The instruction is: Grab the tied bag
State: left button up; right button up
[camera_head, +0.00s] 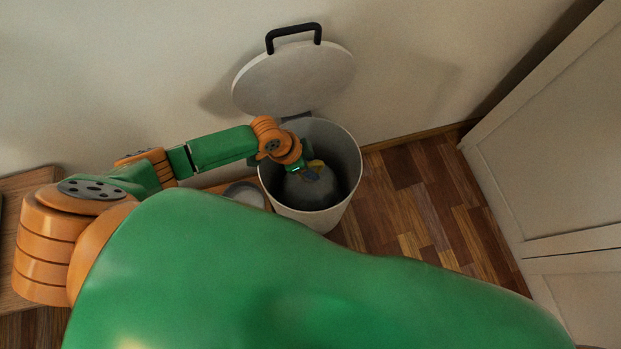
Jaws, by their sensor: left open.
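A grey tied bag (308,191) sits inside a round white bin (322,217), with something small and yellow at its top. My left arm reaches in from the left over the bin's rim. My left gripper (309,172) is inside the bin at the top of the bag, by the yellow part. It is open; it is too small in view to tell whether its fingers touch the bag or sit around its top. The bag's lower part is hidden in the bin. My right gripper is not in view.
The bin's round lid (293,80) with a black handle stands raised behind it, against the wall. A grey round object (243,192) is left of the bin. A white cabinet (560,150) stands at the right. Wooden floor (420,200) between bin and cabinet is clear.

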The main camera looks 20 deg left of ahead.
pick_arm(q)
jog(key=shift+r, duration=0.1)
grip_shut()
jog(key=shift+w+r, duration=0.1)
dwell(1.1)
